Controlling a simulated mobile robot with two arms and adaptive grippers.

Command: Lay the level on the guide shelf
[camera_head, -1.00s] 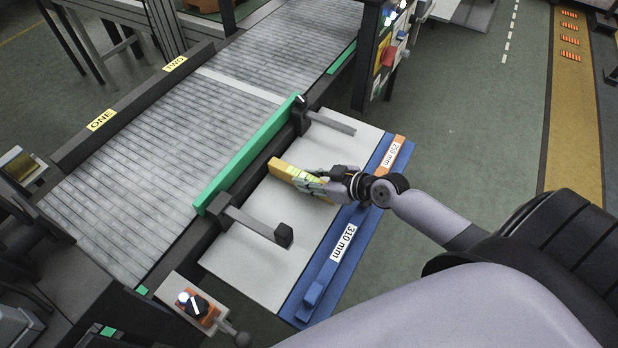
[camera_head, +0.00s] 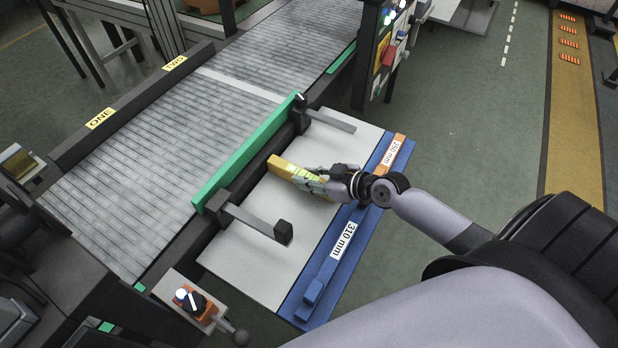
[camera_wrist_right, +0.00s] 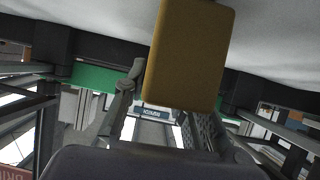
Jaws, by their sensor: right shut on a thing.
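The level, a yellow bar (camera_head: 284,168) with a lighter greenish middle, is in my right gripper (camera_head: 312,182) over the pale shelf board (camera_head: 262,262). In the right wrist view the yellow level (camera_wrist_right: 190,55) stands out large between the fingers of my right gripper (camera_wrist_right: 165,120), which is shut on it. I cannot tell whether the level touches the board. A green rail (camera_head: 245,155) runs along the conveyor side of the board, to the left of the level. My left gripper is not in view.
Two grey bars reach across the board, one with a dark block (camera_head: 283,232) at its end. A blue strip (camera_head: 318,282) with 310 mm and 250 mm labels edges the board. The roller conveyor (camera_head: 150,180) lies left. A knob box (camera_head: 196,303) stands in front.

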